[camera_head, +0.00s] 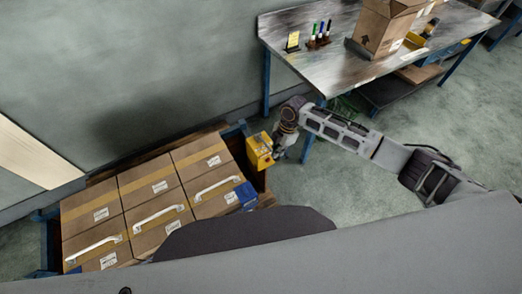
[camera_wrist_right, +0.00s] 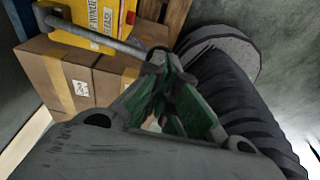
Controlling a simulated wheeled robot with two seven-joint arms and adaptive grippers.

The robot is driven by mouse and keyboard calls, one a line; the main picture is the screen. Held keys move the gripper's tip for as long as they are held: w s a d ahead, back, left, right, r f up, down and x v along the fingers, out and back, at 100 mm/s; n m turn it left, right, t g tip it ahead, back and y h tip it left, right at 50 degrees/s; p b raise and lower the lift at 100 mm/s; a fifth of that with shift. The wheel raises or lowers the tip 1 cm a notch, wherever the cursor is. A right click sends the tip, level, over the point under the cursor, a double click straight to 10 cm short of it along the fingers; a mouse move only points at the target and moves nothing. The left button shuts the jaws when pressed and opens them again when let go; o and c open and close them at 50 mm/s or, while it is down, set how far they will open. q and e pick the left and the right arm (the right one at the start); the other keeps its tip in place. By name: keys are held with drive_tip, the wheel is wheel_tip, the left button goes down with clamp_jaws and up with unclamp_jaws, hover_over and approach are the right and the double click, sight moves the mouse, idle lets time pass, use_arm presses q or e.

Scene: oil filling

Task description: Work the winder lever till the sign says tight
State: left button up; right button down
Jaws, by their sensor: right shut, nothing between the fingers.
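The winder is a yellow box (camera_head: 259,150) at the right end of the strapped cartons. It also shows at the top of the right wrist view (camera_wrist_right: 85,14), with white labels whose lettering I cannot fully read. Its grey lever (camera_wrist_right: 95,35) runs from the box toward my fingers. My right gripper (camera_head: 281,152) is beside the winder's right side. In the right wrist view its green-sided fingers (camera_wrist_right: 160,72) are shut and empty, close to the lever's end; I cannot tell whether they touch it. No sign reading "tight" is legible. My left gripper is not in view.
Several brown cartons (camera_head: 150,190) with yellow tape and white straps sit on a blue-framed pallet against the wall. A metal workbench (camera_head: 330,75) at the top holds markers, a yellow card and an open carton (camera_head: 382,28). The floor (camera_head: 330,190) right of the winder is clear.

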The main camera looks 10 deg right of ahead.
drive_tip(key=shift+w+a+r+p, duration=0.1)
drive_tip(key=shift+w+r+p, duration=0.05)
drive_tip(key=shift+r+p, duration=0.85)
drive_tip(key=shift+w+r+p, duration=0.15)
drive_tip(key=shift+r+p, duration=0.6)
drive_tip(key=shift+r, duration=0.4)
drive_tip(key=shift+w+a+r+p, duration=0.1)
drive_tip(key=shift+w+r+p, duration=0.05)
drive_tip(key=shift+r+p, duration=0.85)
wheel_tip(320, 180, up, 3)
drive_tip(key=shift+w+f+p, duration=0.15)
drive_tip(key=shift+p, duration=0.25)
drive_tip(key=shift+f, duration=0.15)
